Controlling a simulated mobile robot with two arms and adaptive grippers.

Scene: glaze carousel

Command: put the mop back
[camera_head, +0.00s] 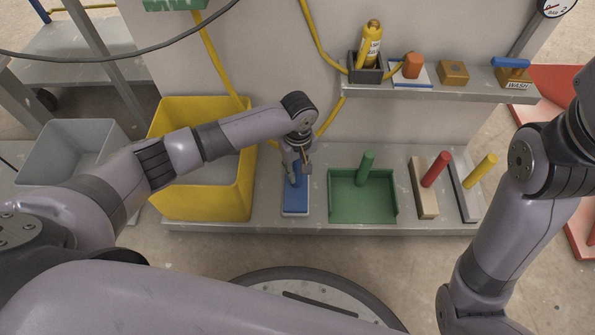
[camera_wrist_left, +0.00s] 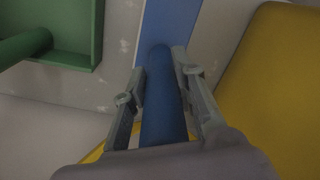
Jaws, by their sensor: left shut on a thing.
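The blue-handled mop (camera_head: 295,203) stands upright on the grey low shelf, its flat blue base down, between the yellow bin and the green tray. My left gripper (camera_head: 298,172) points down and is shut on its blue handle. In the left wrist view the blue handle (camera_wrist_left: 161,105) lies between the two fingers, with the blue base beyond it. The fingers hide part of the handle in the head view. My right arm is at the right; its gripper is out of the picture.
The yellow bin (camera_head: 240,190) stands close to the left of the mop. The green tray (camera_head: 335,208) with a green handle (camera_head: 366,166) is close to the right. Red-handled (camera_head: 427,200) and yellow-handled (camera_head: 466,202) tools stand further right. An upper shelf (camera_head: 430,93) holds a yellow bottle (camera_head: 370,45) and small blocks.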

